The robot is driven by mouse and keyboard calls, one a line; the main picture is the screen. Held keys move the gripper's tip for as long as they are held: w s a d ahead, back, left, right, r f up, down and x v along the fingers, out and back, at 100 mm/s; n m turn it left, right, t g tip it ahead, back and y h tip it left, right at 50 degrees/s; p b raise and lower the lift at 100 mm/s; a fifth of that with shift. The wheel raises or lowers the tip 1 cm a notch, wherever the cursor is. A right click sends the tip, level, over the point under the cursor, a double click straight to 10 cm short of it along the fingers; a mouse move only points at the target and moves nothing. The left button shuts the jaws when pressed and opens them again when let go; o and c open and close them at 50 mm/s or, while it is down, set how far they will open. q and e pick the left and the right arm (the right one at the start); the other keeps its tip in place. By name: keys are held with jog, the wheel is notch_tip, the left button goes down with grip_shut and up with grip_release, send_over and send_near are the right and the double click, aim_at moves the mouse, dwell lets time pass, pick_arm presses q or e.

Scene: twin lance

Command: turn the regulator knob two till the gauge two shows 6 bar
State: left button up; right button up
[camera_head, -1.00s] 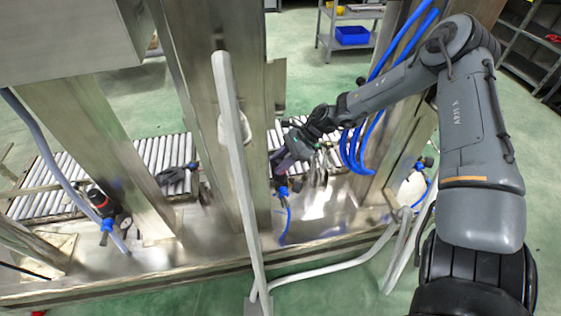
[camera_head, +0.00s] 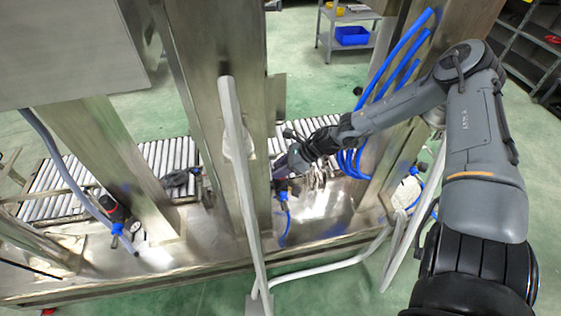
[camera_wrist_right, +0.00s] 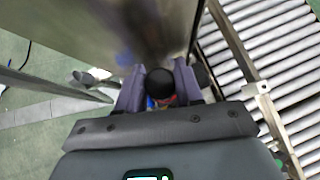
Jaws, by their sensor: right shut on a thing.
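In the right wrist view a round black knob (camera_wrist_right: 160,84) with a red band below it sits between the two fingers of my right gripper (camera_wrist_right: 158,90). The gripper is shut on this knob. In the head view my right gripper (camera_head: 287,171) is beside the middle steel post, over a regulator with a blue fitting (camera_head: 283,196) and a blue hose. The gripper hides most of that regulator. I cannot make out its gauge or any reading. My left gripper is not in view.
Another regulator (camera_head: 113,208) with a black and red knob stands at the left, a small gauge beside it. Steel posts (camera_head: 210,120) and a pale upright rail (camera_head: 238,160) stand close to my right gripper. Blue hoses (camera_head: 399,60) hang at the right; a roller conveyor (camera_head: 165,155) runs behind.

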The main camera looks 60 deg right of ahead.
jog(key=m+h+p, duration=0.1)
jog(key=m+p, duration=0.1)
jog(key=m+h+p, duration=0.2)
jog(key=m+t+h+p, duration=0.1)
jog(key=m+h+p, duration=0.1)
jog(key=shift+a+r, duration=0.15)
jog(key=shift+r, duration=0.1)
jog(key=m+h+p, duration=0.1)
jog(key=m+p, duration=0.1)
jog(key=shift+f+m+h, duration=0.1)
jog(key=shift+m+h, duration=0.3)
jog(key=shift+f+m+g+h+p, duration=0.15)
jog(key=shift+m+g+h+p, duration=0.55)
jog(key=shift+m, duration=0.5)
jog(key=o, duration=1)
jog(key=shift+d, duration=0.2)
